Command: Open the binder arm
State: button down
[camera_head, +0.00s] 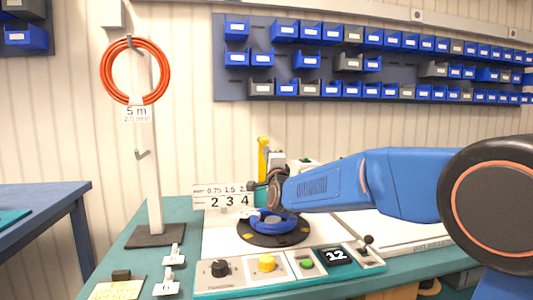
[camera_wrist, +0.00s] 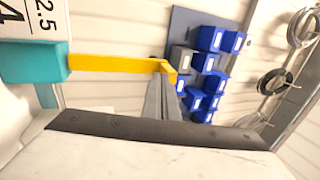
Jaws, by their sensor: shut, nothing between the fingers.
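The binder arm is a yellow bar (camera_head: 263,158) standing upright behind the black turntable in the head view. In the wrist view the yellow bar (camera_wrist: 115,63) runs sideways from a teal block (camera_wrist: 35,62) to a short bent end near the middle. My gripper (camera_wrist: 164,82) is shut and empty, its grey fingers just beside that bent end. Whether they touch it I cannot tell. In the head view my wrist hides the fingertips and part of the bar's foot. A blue cable coil (camera_head: 262,228) lies on the turntable (camera_head: 250,240).
A control panel (camera_head: 225,283) with knobs, buttons and a display stands at the table's front. A number sign (camera_head: 212,200) stands left of the turntable. A post (camera_head: 152,190) holds an orange coil (camera_head: 107,70) at the left. Blue bins (camera_head: 309,62) hang on the wall.

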jog(key=s+d, duration=0.2)
jog(key=s, duration=0.5)
jog(key=s+d+f+n+g, duration=0.2)
jog(key=s+d+f+n, duration=0.1)
jog(key=s+d+f, duration=0.2)
jog(key=s+d+f+n+g+h, duration=0.1)
jog(key=s+d+f+n+g, duration=0.2)
jog(key=s+d, duration=0.3)
jog(key=s+d+f+n+g+h, duration=0.1)
jog(key=s+d+f+n+g, duration=0.2)
jog(key=s+d+f, duration=0.3)
jog(key=shift+s+d+f, duration=0.15)
jog(key=shift+d, duration=0.6)
jog(key=shift+s+d+f, duration=0.15)
jog(key=shift+d, duration=0.6)
jog(key=s+d+f+n+g+h, duration=0.1)
jog(key=s+d+f, duration=0.3)
jog(key=s, duration=0.5)
jog(key=s+d+f+n+g+h, duration=0.1)
jog(key=s+d+f+n+g, duration=0.2)
jog(key=s+f, duration=0.4)
jog(key=s+d+f+n+g+h, duration=0.1)
jog(key=s+d+f+g, duration=0.3)
jog(key=s, duration=0.8)
jog(key=shift+s+d+f+n+h, duration=0.3)
jog(key=shift+d+f+n+h, duration=0.15)
jog(key=shift+d+f, duration=0.65)
